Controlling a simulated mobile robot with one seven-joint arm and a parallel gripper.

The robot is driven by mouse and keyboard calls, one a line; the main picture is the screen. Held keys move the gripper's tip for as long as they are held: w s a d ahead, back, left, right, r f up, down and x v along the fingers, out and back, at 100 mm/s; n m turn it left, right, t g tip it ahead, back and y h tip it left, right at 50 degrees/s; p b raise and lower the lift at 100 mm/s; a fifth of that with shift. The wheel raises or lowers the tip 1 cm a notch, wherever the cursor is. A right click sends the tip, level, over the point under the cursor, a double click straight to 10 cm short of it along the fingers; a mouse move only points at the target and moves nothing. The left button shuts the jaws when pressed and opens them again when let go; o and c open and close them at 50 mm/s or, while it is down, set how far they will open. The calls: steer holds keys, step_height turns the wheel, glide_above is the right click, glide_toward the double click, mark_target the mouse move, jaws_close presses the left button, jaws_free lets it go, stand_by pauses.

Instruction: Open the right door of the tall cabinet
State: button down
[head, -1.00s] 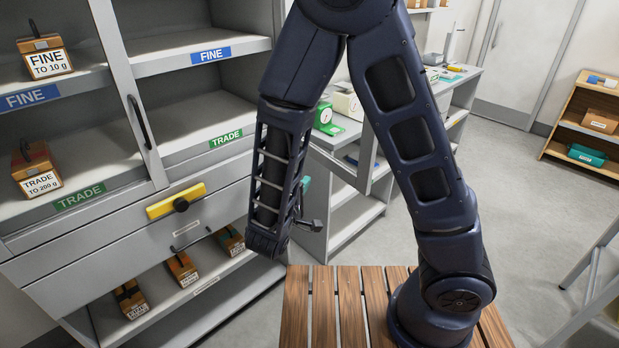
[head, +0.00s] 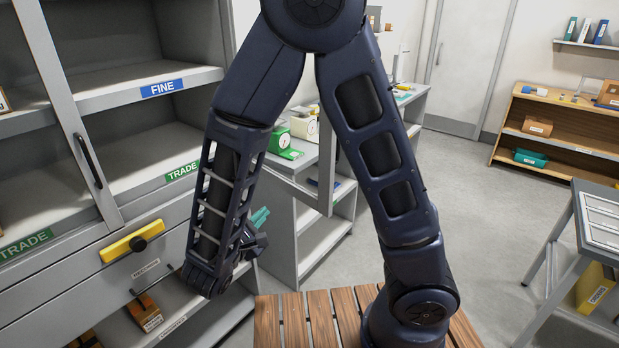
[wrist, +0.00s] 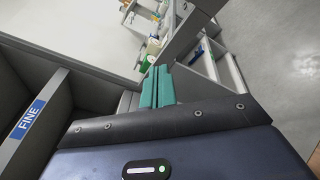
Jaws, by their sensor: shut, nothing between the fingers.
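The tall grey cabinet (head: 215,75) stands at the left, with shelves labelled FINE and TRADE. Its left door (head: 88,150), with a dark upright handle, is closed. The right bay has no door across it. A grey frame that looks like the right door (head: 326,178) stands swung outward from the cabinet's right side, partly hidden behind my arm. My gripper (head: 262,216) is in front of the right bay's lower right edge. Its teal fingers are shut and empty, and show together in the wrist view (wrist: 157,87). Whether they touch the door is unclear.
A yellow bar with a black knob (head: 138,243) is on the drawer below. A bench with a green scale (head: 283,143) stands behind the door frame. A wooden slatted platform (head: 320,318) lies below my arm. Floor at the right middle is open, before a grey table (head: 600,215).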

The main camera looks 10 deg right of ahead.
steer(key=r+n+g+h, duration=0.1)
steer(key=r+n, duration=0.1)
steer(key=n, duration=0.2)
steer(key=n+g+h, duration=0.2)
steer(key=n+g, duration=0.3)
steer(key=n, duration=1.4)
glide_toward(320, 174)
steer(key=x, duration=0.5)
steer(key=shift+f, duration=0.15)
steer(key=shift+w+d, duration=0.4)
steer(key=shift+d, duration=0.15)
steer(key=w+d, duration=1.2)
steer(key=d, duration=0.1)
steer(key=shift+w, duration=0.2)
steer(key=shift+a, duration=0.2)
